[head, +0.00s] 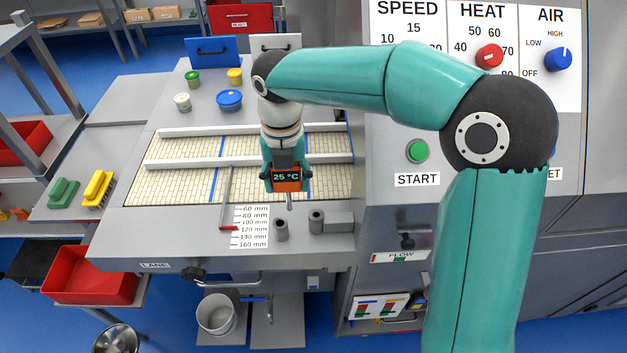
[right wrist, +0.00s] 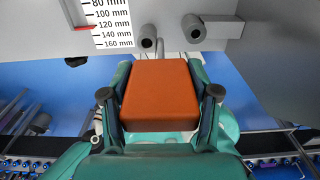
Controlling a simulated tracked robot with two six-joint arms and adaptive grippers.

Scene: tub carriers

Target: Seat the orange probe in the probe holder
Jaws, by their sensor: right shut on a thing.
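The orange probe (head: 287,185) has a dark display reading 25 °C and a thin grey stem pointing down. My right gripper (head: 288,174) is shut on its body, with a finger on each side. In the right wrist view the probe's orange block (right wrist: 160,95) fills the space between the fingers. Two short grey open-topped tubes stand on the lane's front ledge: a left one (head: 282,230) and a right one (head: 317,222) joined to a grey block. The probe holder appears to be among these; I cannot tell which. The stem tip shows just above and between the tubes, apart from them.
A printed millimetre scale (head: 250,227) and a red-tipped pointer (head: 229,227) are left of the tubes. White guide rails (head: 240,163) cross the belt behind. A control panel (head: 400,190) stands close on the right. Green and yellow brushes (head: 98,188) lie far left.

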